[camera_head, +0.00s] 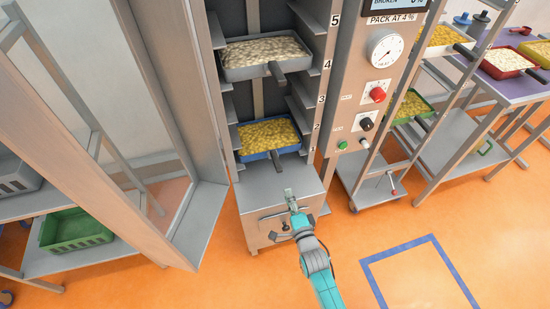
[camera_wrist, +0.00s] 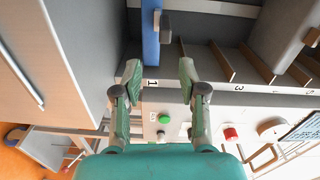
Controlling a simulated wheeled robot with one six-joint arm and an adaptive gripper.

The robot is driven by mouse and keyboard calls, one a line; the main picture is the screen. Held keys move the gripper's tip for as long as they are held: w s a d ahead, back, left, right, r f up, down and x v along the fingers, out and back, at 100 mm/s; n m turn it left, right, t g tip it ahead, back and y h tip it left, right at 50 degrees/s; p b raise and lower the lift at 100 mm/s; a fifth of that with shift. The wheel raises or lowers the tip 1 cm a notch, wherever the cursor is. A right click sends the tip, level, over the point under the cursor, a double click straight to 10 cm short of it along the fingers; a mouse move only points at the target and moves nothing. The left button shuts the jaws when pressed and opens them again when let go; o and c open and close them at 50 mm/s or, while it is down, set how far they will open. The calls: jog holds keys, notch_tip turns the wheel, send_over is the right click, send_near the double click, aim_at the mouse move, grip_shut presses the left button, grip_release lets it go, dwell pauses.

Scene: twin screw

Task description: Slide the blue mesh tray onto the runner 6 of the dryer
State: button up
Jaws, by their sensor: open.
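The blue tray (camera_head: 253,157) holds yellow pieces and sits low in the dryer (camera_head: 332,100), with its dark handle (camera_head: 277,160) pointing out. In the wrist view its blue edge (camera_wrist: 151,45) and handle (camera_wrist: 165,27) lie beyond my fingertips, near the label 1. My gripper (camera_head: 290,195) is open and empty, in front of and below the tray; the wrist view shows the gap between its fingers (camera_wrist: 160,78).
A grey tray (camera_head: 240,73) with pale pieces sits higher in the dryer, near label 4, its handle sticking out. The open door (camera_head: 150,110) stands left. A control panel (camera_head: 372,80) is right. Racks stand on both sides; a blue floor outline (camera_head: 420,280) lies front right.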

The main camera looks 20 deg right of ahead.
aim_at(273, 151)
jog(key=shift+m, duration=0.6)
jog(key=w, duration=1.7)
jog(key=shift+w+r, duration=0.25)
jog(key=shift+r, duration=0.05)
jog(key=shift+r, duration=0.15)
jog(key=shift+c, duration=1.4)
